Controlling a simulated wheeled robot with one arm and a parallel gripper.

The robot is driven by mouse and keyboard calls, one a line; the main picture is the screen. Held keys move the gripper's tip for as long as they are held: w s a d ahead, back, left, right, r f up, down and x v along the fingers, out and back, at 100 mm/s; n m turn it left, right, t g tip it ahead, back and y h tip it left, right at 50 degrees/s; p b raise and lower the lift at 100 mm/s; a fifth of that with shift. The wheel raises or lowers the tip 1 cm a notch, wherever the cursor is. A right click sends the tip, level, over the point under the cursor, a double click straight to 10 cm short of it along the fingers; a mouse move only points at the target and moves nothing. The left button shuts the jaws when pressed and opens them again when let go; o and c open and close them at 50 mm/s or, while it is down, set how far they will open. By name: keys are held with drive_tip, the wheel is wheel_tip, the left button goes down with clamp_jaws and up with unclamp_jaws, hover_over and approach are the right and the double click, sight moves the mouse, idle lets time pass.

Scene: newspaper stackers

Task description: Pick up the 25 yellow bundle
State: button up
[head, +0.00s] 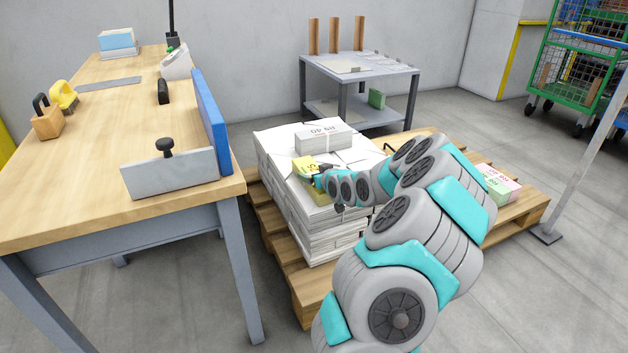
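The yellow bundle (302,163) lies on top of a stack of white paper bundles (311,229). Dark print shows on it, but it is partly covered and too small to read surely. My gripper (316,178) is at the right front side of the yellow bundle, at the end of my grey and teal arm. The fingers are small and partly hidden, so I cannot tell whether they touch or grip it.
A white bundle marked 40 (323,137) lies behind the yellow one. The stack stands on a wooden pallet (281,248). Green (493,187) and pink (502,178) bundles lie at the pallet's right. A wooden workbench (82,187) stands left; a grey table (360,73) stands behind.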

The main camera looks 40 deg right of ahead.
clamp_jaws()
idle(0.5)
drive_tip(key=shift+r, duration=0.15)
